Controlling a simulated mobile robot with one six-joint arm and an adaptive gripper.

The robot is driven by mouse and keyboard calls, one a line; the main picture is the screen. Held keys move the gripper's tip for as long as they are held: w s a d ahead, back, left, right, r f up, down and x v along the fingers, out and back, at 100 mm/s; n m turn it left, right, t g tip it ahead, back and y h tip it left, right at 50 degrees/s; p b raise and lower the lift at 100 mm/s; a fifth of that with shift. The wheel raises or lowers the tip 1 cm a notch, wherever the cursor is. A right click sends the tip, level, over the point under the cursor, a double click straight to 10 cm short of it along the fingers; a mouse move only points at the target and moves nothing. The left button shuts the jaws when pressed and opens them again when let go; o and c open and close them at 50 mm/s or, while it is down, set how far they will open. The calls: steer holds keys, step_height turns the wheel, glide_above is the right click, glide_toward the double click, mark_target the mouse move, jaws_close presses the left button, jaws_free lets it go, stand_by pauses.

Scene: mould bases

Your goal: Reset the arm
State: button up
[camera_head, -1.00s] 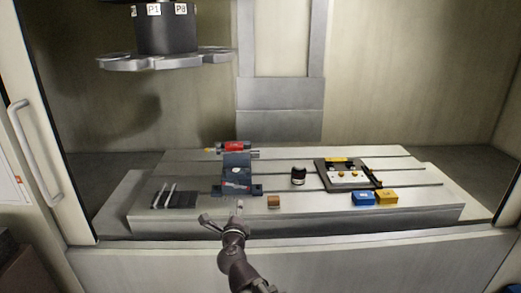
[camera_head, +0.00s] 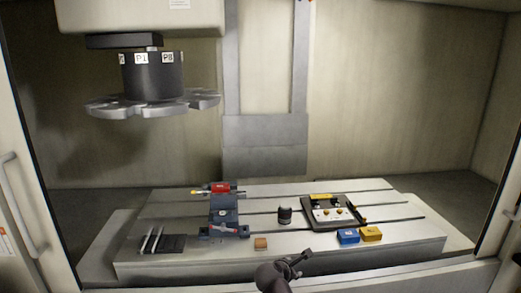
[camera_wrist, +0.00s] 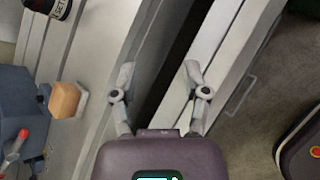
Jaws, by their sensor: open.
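My gripper (camera_head: 298,258) shows at the bottom middle of the head view, in front of the machine table's front edge. In the wrist view my gripper (camera_wrist: 160,75) has its two fingers apart, with nothing between them. Below them is the table's edge and a dark gap. A small orange-brown block (camera_head: 261,243) lies on the table left of my gripper; it also shows at the left of the wrist view (camera_wrist: 66,99).
The machine table (camera_head: 400,247) carries a blue vise (camera_head: 224,219), a dark cylinder (camera_head: 285,215), a black tray (camera_head: 309,210), and blue (camera_head: 348,237) and yellow (camera_head: 371,234) boxes. A tool carousel (camera_head: 150,103) hangs at upper left.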

steer(key=s+d+f+m+g+y+p, duration=0.1)
steer(key=s+d+m+g+y+p, duration=0.2)
steer(key=m, duration=0.8)
steer(key=s+d+m+g+y+p, duration=0.2)
steer(key=s+m+g, duration=0.4)
steer(key=m, duration=0.6)
steer(key=shift+s+d+f+g+y+p, duration=0.3)
steer(key=shift+s+d+f+y+p, duration=0.15)
steer(key=shift+s+d, duration=0.65)
